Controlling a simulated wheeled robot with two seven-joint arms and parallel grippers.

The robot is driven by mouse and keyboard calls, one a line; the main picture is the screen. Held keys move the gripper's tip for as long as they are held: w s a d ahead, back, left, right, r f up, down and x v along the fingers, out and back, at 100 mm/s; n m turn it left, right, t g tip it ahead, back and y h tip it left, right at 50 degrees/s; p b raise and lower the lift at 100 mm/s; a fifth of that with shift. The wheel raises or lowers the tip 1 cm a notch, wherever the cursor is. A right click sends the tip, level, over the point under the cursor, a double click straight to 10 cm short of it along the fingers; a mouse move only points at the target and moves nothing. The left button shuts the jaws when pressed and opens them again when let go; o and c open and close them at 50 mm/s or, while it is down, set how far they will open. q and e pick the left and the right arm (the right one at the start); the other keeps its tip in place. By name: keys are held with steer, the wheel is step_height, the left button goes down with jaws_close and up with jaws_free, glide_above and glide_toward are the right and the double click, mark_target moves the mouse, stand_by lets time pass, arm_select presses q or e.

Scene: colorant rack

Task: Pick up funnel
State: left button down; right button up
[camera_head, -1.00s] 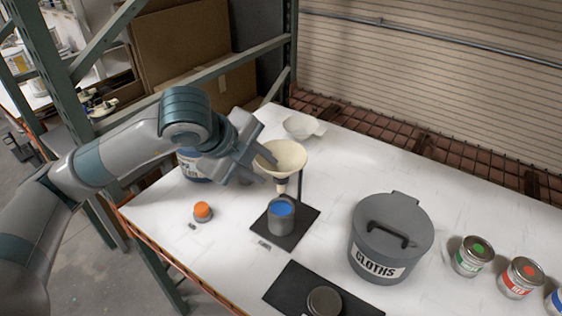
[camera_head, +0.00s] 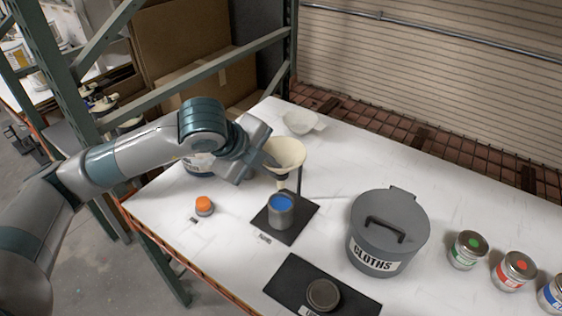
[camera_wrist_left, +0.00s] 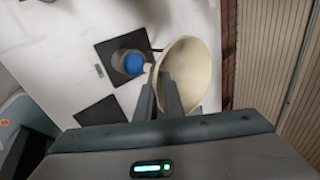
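The cream funnel (camera_head: 289,152) is upright or slightly tilted above the open can of blue paint (camera_head: 281,213), beside a thin dark stand post. My left gripper (camera_head: 272,163) is at the funnel's left side. In the left wrist view the two fingers (camera_wrist_left: 162,92) are close together, one in front of the funnel's cone (camera_wrist_left: 195,72) and one beside it near the spout. They look shut on the funnel wall; the exact contact is partly hidden. The blue paint (camera_wrist_left: 133,63) also shows there. My right gripper is not in view.
An orange-topped item (camera_head: 204,205) stands left of the can. A grey CLOTHS bin (camera_head: 388,230) stands to the right, with several paint tins (camera_head: 468,250) beyond. A white scoop (camera_head: 299,122) lies behind the funnel. A black mat (camera_head: 340,297) holds a dark round lid at the front.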

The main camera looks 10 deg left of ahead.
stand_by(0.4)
